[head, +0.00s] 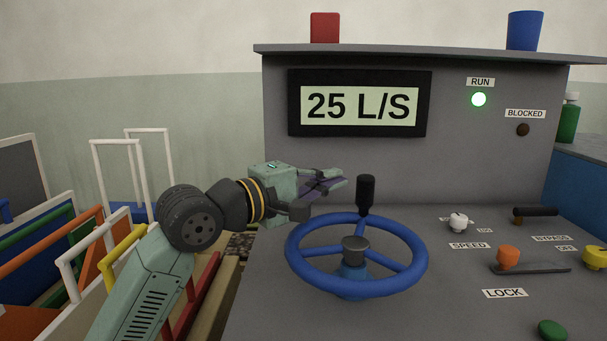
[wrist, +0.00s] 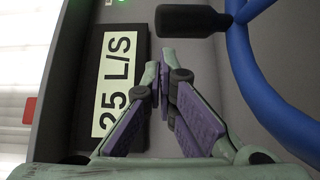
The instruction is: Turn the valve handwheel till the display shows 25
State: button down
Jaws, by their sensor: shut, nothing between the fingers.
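The display (head: 359,104) reads 25 L/S in the head view. It also shows sideways in the wrist view (wrist: 118,80). The blue valve handwheel (head: 410,275) lies on the console, with a black upright knob (head: 365,192) at its far rim. In the wrist view the knob (wrist: 186,20) and part of the blue rim (wrist: 262,90) show at top right. My gripper (head: 341,182) is shut and empty, up and to the left of the knob, with a gap to it in the wrist view. Its fingertips (wrist: 164,75) are together.
The RUN lamp (head: 479,99) is lit green and the BLOCKED lamp (head: 522,130) is dark. Right of the wheel are a white SPEED knob (head: 458,222), an orange LOCK lever (head: 508,257) and a green button (head: 552,330). Coloured racks (head: 90,270) stand at left.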

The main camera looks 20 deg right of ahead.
jog(key=shift+s+d, duration=0.2)
jog(key=shift+d, duration=0.3)
jog(key=shift+d+f+b, duration=0.15)
jog(key=shift+b, duration=0.15)
jog(key=shift+s+d+m+g+h+b, duration=0.15)
jog(key=shift+d+m+g+h+b, duration=0.2)
jog(key=shift+d+g+b, duration=0.2)
jog(key=shift+a, duration=0.15)
